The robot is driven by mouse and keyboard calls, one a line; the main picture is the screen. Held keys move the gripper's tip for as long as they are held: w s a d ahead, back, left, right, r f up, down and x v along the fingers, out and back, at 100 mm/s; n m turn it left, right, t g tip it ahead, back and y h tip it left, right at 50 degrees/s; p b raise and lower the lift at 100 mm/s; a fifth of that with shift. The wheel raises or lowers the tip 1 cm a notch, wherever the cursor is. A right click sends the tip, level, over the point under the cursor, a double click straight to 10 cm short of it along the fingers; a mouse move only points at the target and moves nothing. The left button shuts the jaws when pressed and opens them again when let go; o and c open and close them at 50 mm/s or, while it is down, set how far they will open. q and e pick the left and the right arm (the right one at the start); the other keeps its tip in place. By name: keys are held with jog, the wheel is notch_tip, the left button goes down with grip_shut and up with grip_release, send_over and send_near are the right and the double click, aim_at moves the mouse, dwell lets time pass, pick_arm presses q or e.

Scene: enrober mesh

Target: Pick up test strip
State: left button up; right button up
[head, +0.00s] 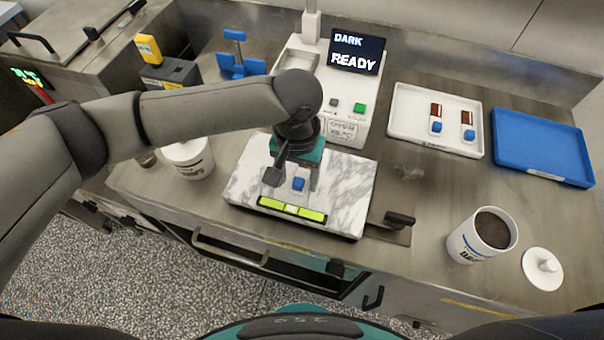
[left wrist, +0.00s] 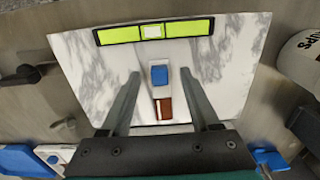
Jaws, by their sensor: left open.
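A test strip lies on the white-grey marble slab (head: 345,200), which also shows in the left wrist view (left wrist: 235,75). The strip has a blue block (left wrist: 159,75) in its middle and a brown end (left wrist: 164,108); in the head view the blue block (head: 298,184) shows between my fingers. My left gripper (head: 295,184) is open over the slab, pointing down. In the left wrist view its fingers (left wrist: 160,76) stand on either side of the blue block, with a gap on both sides. My right gripper is not in view.
A green-yellow level bar (head: 291,209) lies along the slab's front edge. Behind stands a white machine with a screen (head: 356,52) reading DARK READY. To the right are a white tray (head: 408,143) with two strips, a blue tray (head: 545,168), a brown-filled cup (head: 466,243) and a lid (head: 542,270).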

pick_arm(q)
jog(key=shift+c, duration=0.2)
grip_shut()
dwell(0.3)
